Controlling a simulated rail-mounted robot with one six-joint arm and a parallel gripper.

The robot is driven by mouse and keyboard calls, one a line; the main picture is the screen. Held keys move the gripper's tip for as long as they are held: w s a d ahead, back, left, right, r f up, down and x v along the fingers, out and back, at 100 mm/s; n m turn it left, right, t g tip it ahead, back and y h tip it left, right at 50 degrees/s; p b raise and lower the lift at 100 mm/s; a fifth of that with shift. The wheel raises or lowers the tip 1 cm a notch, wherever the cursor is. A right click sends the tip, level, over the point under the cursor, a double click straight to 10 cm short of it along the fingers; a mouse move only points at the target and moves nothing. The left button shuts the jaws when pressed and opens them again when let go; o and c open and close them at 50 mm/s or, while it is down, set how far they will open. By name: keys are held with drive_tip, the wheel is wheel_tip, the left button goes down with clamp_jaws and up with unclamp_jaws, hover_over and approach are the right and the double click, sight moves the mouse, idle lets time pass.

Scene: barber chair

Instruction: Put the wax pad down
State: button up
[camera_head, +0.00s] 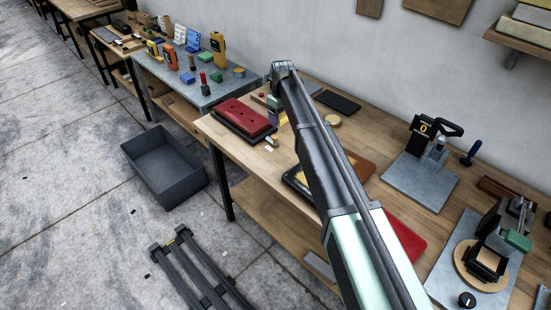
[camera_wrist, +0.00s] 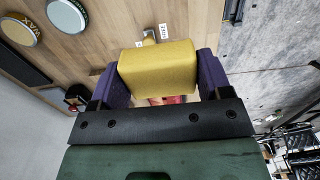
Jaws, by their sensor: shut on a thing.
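The wax pad (camera_wrist: 158,68) is a yellow block in the wrist view. My gripper (camera_wrist: 160,80) has purple fingers on either side of it and is shut on it. In the head view my gripper (camera_head: 274,112) is over the wooden workbench (camera_head: 225,133), near the red tufted cushion, mostly hidden by my arm. A small yellow part of the pad (camera_head: 283,119) shows there. I cannot tell whether the pad touches the bench.
A round tin marked WAX (camera_wrist: 20,30) and a grey-green tin (camera_wrist: 67,14) stand on the bench. The red cushion (camera_head: 245,117) lies left of my gripper. A small tool with a white tag (camera_wrist: 150,38) lies near the pad. A dark bin (camera_head: 165,165) stands on the floor.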

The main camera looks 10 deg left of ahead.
sight(280, 158)
wheel_tip(280, 158, down, 19)
drive_tip(key=b, duration=1.7)
drive_tip(key=shift+f+b, duration=0.2)
drive_tip(key=shift+b, duration=0.1)
drive_tip(key=shift+r, duration=0.3)
drive_tip(key=shift+f, duration=0.15)
drive_tip(key=o, duration=0.8)
wheel_tip(280, 158, up, 13)
drive_tip(key=p, duration=1.3)
drive_tip(key=s+d+m, duration=0.3)
drive_tip(key=s+d, duration=0.4)
drive_tip(key=s, duration=0.5)
drive_tip(key=s+d+m, duration=0.3)
drive_tip(key=s+d, duration=0.5)
drive_tip(key=s, duration=0.4)
drive_tip(key=s+d+m, duration=0.4)
drive_tip(key=s+d, duration=0.4)
drive_tip(key=s, duration=0.3)
drive_tip(key=shift+s+d+f, duration=0.2)
drive_tip(key=shift+s+f, duration=0.15)
drive_tip(key=shift+s, duration=0.05)
